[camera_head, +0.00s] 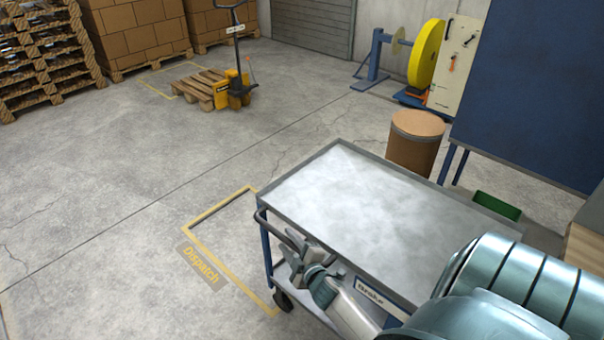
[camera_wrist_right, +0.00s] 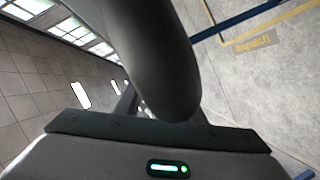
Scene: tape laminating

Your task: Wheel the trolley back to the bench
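The trolley (camera_head: 340,190) has a bare grey top with a raised rim, blue legs, a lower shelf and a dark castor. It stands at the right edge of the yellow Dispatch marking. Its black handle (camera_head: 262,217) runs along the near left end. My right gripper (camera_head: 296,253) is at this handle with its fingers around the bar. In the right wrist view a thick dark bar (camera_wrist_right: 150,60), apparently the handle, crosses in front of the gripper and hides most of the fingers. My left gripper is not in view. A bench edge (camera_head: 588,245) shows at the right.
The Dispatch marking (camera_head: 203,265) is on open floor at left. A brown drum (camera_head: 415,142) and green bin (camera_head: 497,206) stand beyond the trolley. A blue panel (camera_head: 535,95) and yellow reel (camera_head: 427,54) are behind. A pallet truck (camera_head: 233,88) stands farther back.

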